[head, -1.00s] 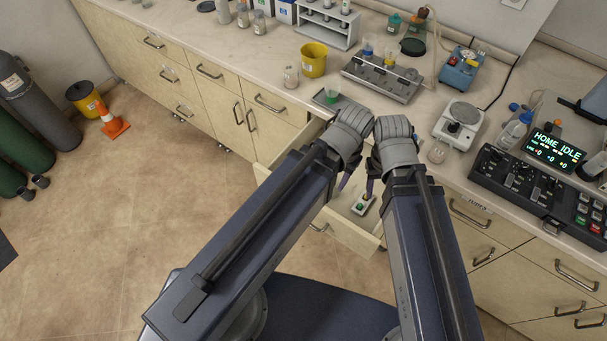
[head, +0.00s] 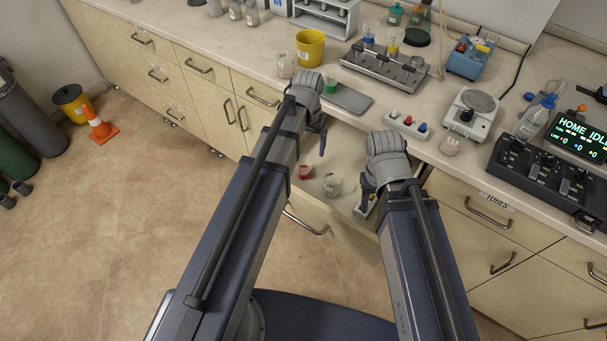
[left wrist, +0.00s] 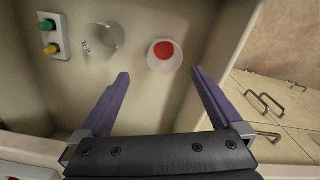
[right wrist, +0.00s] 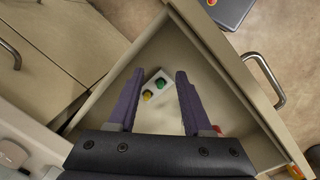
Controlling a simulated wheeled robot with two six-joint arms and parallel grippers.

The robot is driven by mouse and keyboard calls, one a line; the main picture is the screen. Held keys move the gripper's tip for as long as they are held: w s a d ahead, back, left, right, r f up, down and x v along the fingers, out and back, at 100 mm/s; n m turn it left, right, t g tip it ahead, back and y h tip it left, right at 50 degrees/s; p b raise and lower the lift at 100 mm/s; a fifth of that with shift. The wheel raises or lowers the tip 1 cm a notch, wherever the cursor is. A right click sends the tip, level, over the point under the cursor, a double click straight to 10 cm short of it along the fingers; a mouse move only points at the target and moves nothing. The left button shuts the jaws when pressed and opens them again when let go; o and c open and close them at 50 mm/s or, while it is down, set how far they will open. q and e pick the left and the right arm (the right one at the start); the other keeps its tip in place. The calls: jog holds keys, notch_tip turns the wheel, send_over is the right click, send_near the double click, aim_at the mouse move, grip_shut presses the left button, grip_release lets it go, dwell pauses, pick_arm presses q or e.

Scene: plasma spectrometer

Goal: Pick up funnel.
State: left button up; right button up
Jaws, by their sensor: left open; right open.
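The open drawer (head: 345,236) holds a clear glass round piece (head: 332,184) and a small translucent cup with red in it (head: 304,172). The clear piece may be the funnel; I cannot tell for sure. In the left wrist view the clear piece (left wrist: 103,42) lies ahead of the left finger, and the red cup (left wrist: 163,55) lies ahead of the gap between the fingers. My left gripper (left wrist: 160,73) is open and empty above the drawer. My right gripper (right wrist: 160,73) is open and empty over the drawer's right part, near a white block with green and yellow knobs (right wrist: 154,90).
The counter behind holds a dark tray (head: 350,98), a yellow bucket (head: 310,48), a block with coloured knobs (head: 408,125) and a white balance (head: 470,112). The drawer walls surround the items. Bare drawer floor shows around the cup.

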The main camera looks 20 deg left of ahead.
aim_at(304, 162)
pick_arm(q)
jog(key=f+b, duration=0.5)
jog(key=a+f+b, duration=0.1)
jog(key=f+b, duration=0.2)
jog(key=shift+s, duration=0.2)
pick_arm(e)
notch_tip(304, 162, down, 8)
jog(key=shift+f, duration=0.1)
pick_arm(q)
jog(key=shift+r, duration=0.1)
grip_shut()
dwell(0.6)
